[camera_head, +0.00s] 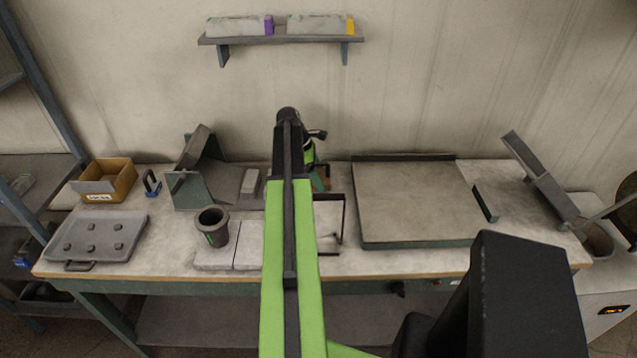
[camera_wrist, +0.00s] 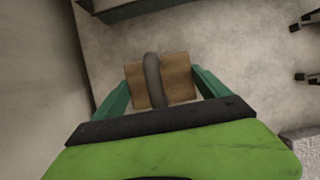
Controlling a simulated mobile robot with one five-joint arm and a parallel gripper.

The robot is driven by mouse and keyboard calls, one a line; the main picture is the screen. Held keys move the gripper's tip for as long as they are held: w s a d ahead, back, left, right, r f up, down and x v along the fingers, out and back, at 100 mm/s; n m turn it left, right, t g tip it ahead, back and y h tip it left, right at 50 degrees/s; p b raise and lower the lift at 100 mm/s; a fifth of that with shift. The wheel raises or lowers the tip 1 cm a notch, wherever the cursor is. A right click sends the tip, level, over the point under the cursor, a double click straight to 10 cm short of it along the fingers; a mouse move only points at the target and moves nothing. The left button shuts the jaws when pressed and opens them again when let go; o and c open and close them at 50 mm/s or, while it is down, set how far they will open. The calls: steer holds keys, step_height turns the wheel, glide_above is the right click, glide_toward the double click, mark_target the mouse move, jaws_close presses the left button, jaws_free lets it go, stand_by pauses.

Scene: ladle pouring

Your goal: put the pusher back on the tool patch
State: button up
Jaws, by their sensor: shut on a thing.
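My gripper (camera_wrist: 160,84) is shut on the pusher, a brown block (camera_wrist: 180,78) with a grey rounded bar (camera_wrist: 153,80) across its middle. The green fingers are on the block's left and right sides in the wrist view. A pale, worn surface lies below; I cannot tell whether the block touches it. I cannot tell which area is the tool patch.
A dark wire frame (camera_head: 344,214) stands right of my arm, near the large flat tray (camera_head: 415,205). Left are a dark cup (camera_head: 212,226), an angled stand (camera_head: 190,190), a cardboard bin (camera_head: 106,182) and a studded plate (camera_head: 95,238). A wall shelf (camera_head: 281,39) hangs behind.

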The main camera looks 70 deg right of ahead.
steer(key=shift+f, duration=0.45)
steer(key=o, duration=1.9)
steer(key=shift+w+r+p, duration=0.1)
steer(key=shift+r+p, duration=0.4)
steer(key=shift+p, duration=0.05)
steer(key=p+v, duration=1)
steer(key=v, duration=0.1)
steer(key=shift+w+r, duration=0.1)
